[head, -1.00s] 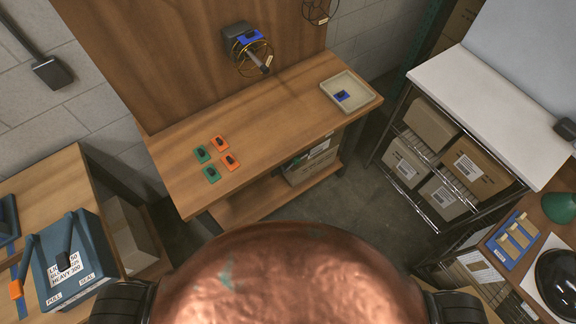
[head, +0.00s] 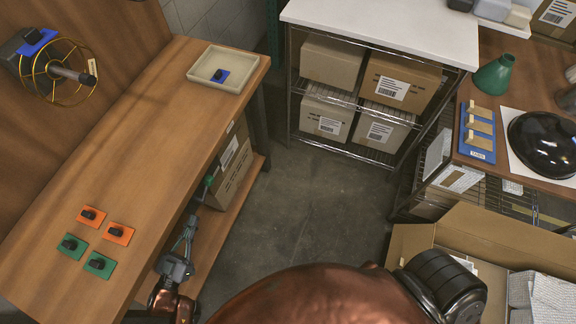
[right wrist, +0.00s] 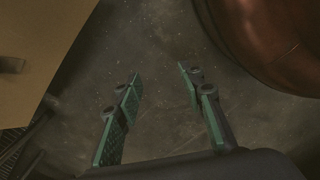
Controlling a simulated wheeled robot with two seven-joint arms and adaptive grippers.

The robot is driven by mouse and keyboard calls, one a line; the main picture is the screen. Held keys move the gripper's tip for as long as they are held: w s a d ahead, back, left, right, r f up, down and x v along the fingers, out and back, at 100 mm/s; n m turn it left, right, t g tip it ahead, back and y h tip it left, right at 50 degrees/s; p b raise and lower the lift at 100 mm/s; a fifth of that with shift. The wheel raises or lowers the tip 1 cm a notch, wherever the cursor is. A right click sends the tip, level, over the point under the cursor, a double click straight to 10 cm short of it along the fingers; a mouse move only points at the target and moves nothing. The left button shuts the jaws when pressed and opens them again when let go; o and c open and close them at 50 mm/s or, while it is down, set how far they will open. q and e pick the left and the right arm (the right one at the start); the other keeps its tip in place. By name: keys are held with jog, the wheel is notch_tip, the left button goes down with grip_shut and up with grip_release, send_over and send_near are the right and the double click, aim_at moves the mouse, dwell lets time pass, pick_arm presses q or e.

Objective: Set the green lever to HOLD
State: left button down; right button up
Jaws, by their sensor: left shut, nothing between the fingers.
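No green lever and no HOLD mark show in the views now. My left gripper (head: 207,183) is shut and empty in the head view, by the right edge of the wooden bench, in front of the cardboard box on its lower shelf. My right gripper (right wrist: 158,76) shows in the right wrist view with its green-padded fingers spread and only dark floor between them. The right gripper is out of the head view.
A white-topped rack (head: 380,35) stands behind. An open carton (head: 470,225) is at lower right. Grey floor (head: 300,205) is clear between.

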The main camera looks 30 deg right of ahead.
aim_at(207, 180)
pick_arm(q)
jog(key=shift+w+a+r+m, duration=0.15)
jog(key=shift+w+a+m, duration=0.1)
jog(key=shift+a+m, duration=0.05)
pick_arm(e)
jog(key=shift+w+a+f, duration=0.2)
jog(key=shift+a+f, duration=0.1)
jog(key=shift+a, duration=0.2)
jog(key=shift+w+a+f, duration=0.15)
jog(key=shift+a+f, duration=0.1)
jog(key=shift+a, duration=0.2)
pick_arm(q)
jog(key=shift+d+b, duration=0.1)
jog(key=shift+b, duration=0.2)
